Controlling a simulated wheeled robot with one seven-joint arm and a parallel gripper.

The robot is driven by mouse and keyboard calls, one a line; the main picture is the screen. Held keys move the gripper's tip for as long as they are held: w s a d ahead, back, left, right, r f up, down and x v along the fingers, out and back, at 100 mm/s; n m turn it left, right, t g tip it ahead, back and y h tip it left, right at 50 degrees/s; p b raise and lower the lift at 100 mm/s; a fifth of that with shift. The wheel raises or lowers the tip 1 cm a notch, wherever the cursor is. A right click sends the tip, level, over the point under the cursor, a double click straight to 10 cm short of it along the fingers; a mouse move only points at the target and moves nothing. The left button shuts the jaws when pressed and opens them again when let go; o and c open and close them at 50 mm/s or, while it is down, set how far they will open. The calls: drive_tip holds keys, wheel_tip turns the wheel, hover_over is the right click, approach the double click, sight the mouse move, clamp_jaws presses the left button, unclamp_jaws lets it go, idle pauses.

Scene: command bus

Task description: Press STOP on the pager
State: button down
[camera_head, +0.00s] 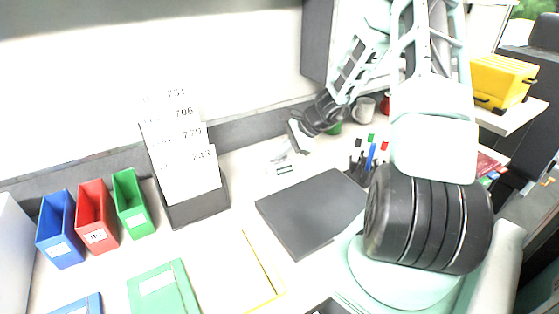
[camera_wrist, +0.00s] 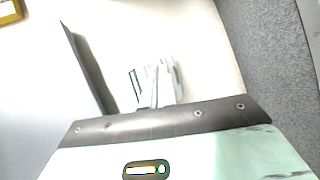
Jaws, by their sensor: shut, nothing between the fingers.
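The pager looks to be the small pale device (camera_head: 280,162) on the white desk, behind the dark flat slab. Its labels and the STOP key are too small to read. My gripper (camera_head: 299,150) points down at it from above and right and hides part of it. The fingers are shut and empty. In the wrist view the shut fingers (camera_wrist: 155,92) stand in front of a pale object with a dark green edge (camera_wrist: 136,84), probably the pager. I cannot tell whether the tips touch it.
The dark slab (camera_head: 310,212) lies in front. A pen holder with pens (camera_head: 366,160) and mugs (camera_head: 363,110) stand right of my gripper. A black card rack (camera_head: 198,208) and blue, red and green bins (camera_head: 96,222) stand left. A grey wall panel (camera_head: 258,127) runs close behind.

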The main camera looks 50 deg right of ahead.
sight(281, 161)
drive_tip(key=shift+r, duration=0.25)
drive_tip(key=r+p, duration=0.3)
drive_tip(key=w+r+p, duration=0.1)
drive_tip(key=r, duration=0.1)
drive_tip(key=shift+d, duration=0.15)
idle(0.9)
drive_tip(key=s+a+r+n+g+h, duration=0.2)
drive_tip(key=s+a+r+n, duration=0.45)
drive_tip(key=a+n, duration=0.4)
drive_tip(key=s+a+r+n+g+h, duration=0.25)
drive_tip(key=s+a+r+n, duration=0.4)
drive_tip(key=a+n, duration=0.45)
drive_tip(key=s+a+n+g, duration=0.2)
drive_tip(key=s+a+n, duration=0.6)
drive_tip(key=s+a, duration=0.5)
drive_tip(key=a, duration=0.4)
drive_tip(key=shift+s+a+r, duration=0.15)
drive_tip(key=shift+r, duration=0.25)
